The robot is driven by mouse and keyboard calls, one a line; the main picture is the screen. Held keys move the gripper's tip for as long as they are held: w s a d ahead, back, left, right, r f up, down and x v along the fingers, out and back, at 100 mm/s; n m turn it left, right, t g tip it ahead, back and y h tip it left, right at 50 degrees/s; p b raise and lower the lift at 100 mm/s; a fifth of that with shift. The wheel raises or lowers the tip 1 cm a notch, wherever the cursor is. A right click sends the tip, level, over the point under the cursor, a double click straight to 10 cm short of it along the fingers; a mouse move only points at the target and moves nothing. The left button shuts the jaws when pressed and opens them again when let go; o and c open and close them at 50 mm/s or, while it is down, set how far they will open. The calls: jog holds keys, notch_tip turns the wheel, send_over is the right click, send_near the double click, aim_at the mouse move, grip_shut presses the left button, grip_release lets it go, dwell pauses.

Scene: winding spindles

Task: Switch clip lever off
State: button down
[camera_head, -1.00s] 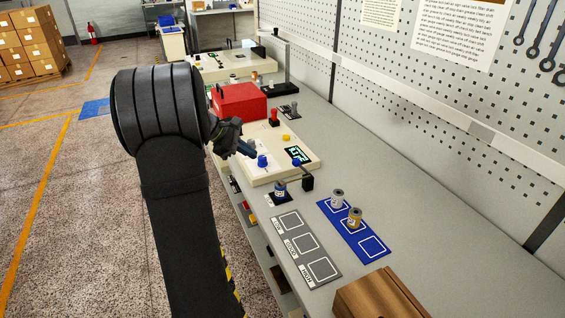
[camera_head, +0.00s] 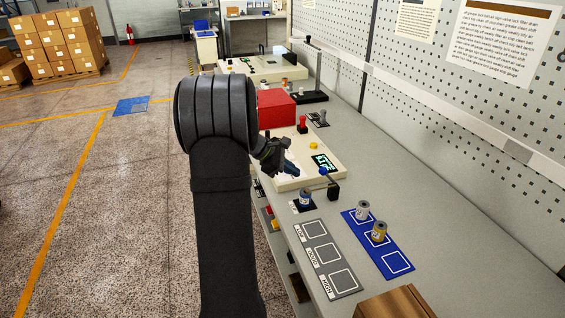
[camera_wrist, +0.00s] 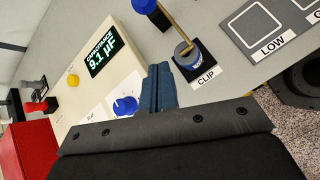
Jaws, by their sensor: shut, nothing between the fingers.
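The clip lever has a blue ball knob (camera_head: 323,171) above a black block (camera_head: 333,190) on the bench. In the wrist view, the knob (camera_wrist: 144,6) is at the top edge, and a brass rod (camera_wrist: 170,27) runs from it to the top of a small cylinder (camera_wrist: 189,58) on the black CLIP pad (camera_wrist: 208,58). I cannot tell if the rod touches the cylinder. The cylinder also shows in the head view (camera_head: 305,198). My gripper (camera_head: 291,168) is shut and empty, above the cream tester, left of the knob and apart from it. Its blue fingers (camera_wrist: 158,88) show in the wrist view.
The cream tester has a lit display (camera_wrist: 101,50) reading 9.1 µF, a blue dial (camera_wrist: 125,106) and a yellow button (camera_head: 313,146). A red box (camera_head: 276,107) stands behind. A grey sorting mat (camera_head: 328,258) and a blue mat (camera_head: 377,243) with two cylinders lie in front.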

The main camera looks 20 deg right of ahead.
jog(key=d, duration=0.1)
jog(key=s+d, duration=0.1)
jog(key=d, duration=0.1)
jog(key=s+d, duration=0.1)
jog(key=shift+d+r, duration=0.15)
jog(key=shift+d, duration=0.25)
jog(key=shift+d+r, duration=0.1)
jog(key=shift+d+r+y, duration=0.1)
jog(key=shift+r+y, duration=0.1)
jog(key=shift+y, duration=0.2)
